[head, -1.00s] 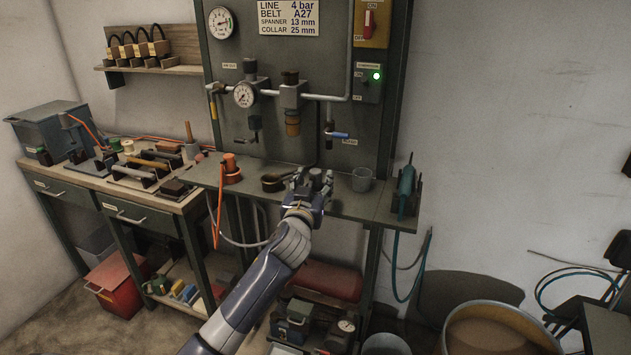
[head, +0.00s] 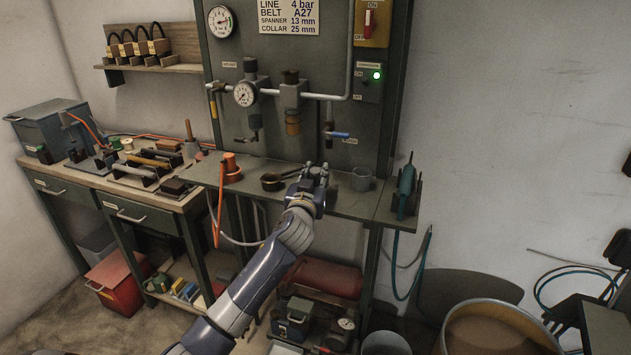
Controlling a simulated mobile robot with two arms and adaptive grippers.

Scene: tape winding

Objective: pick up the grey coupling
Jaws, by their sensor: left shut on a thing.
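My left gripper (head: 315,172) is over the shelf of the dark green panel stand, between a dark pan and a grey cup. Its fingers are shut on the grey coupling, which is mostly hidden between the fingers and behind the hand. I cannot tell whether the coupling still touches the shelf. My right gripper is not in view.
The dark pan (head: 272,182) lies just left of the gripper and the grey cup (head: 361,179) stands just right. An orange fitting (head: 231,168) is farther left. A teal tool (head: 406,188) stands at the shelf's right end. The panel (head: 345,105) rises behind.

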